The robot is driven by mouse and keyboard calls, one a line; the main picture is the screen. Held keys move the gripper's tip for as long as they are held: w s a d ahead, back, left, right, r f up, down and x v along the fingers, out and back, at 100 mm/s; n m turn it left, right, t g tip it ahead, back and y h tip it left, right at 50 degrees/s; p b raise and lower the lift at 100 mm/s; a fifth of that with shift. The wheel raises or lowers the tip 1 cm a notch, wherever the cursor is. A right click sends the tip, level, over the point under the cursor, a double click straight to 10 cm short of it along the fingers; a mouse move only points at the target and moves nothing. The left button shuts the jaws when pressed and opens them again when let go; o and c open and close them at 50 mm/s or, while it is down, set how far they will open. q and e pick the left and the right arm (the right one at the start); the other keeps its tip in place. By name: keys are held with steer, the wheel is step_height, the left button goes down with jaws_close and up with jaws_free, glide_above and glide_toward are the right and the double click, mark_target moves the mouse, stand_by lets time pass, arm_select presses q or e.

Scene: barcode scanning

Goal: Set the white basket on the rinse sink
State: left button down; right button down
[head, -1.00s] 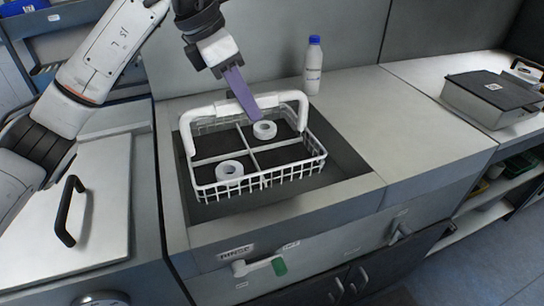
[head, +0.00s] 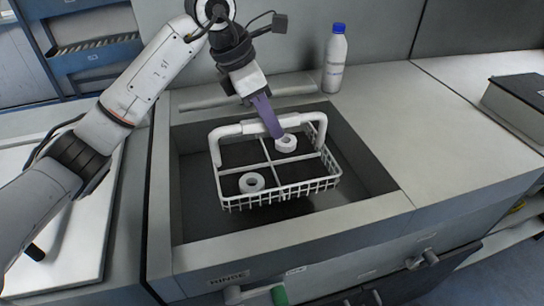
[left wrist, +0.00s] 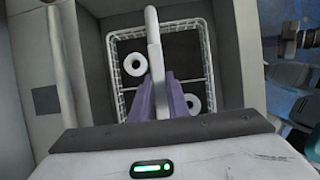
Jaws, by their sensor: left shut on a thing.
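The white wire basket (head: 240,204) has a thick white handle (head: 236,131) and divided compartments. Two white rings lie inside it, one front left (head: 252,182) and one back right (head: 286,144). My left gripper (head: 266,118), with purple fingers, is shut on the middle of the handle. The left wrist view shows the fingers (left wrist: 158,98) on either side of the handle bar. My right gripper is not in view.
A white bottle with a blue cap (head: 335,62) stands on the counter behind the sink's right side. A dark-topped box (head: 520,105) is at the far right. The counter (head: 415,125) between them is clear. The sink front carries a RINSE label (head: 230,278) and a green-ended tap handle.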

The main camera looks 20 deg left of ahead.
arm_select(q)
glide_above(280, 160)
steer(key=s+a, duration=0.1)
steer(key=a, duration=0.1)
steer(key=shift+d+f, duration=0.2)
steer(key=shift+f, duration=2.8)
steer(key=shift+f, duration=0.15)
steer(key=c, duration=1.7)
jaws_free()
steer(key=shift+s, duration=0.1)
steer(key=v, duration=1.2)
steer(key=shift+a, duration=0.1)
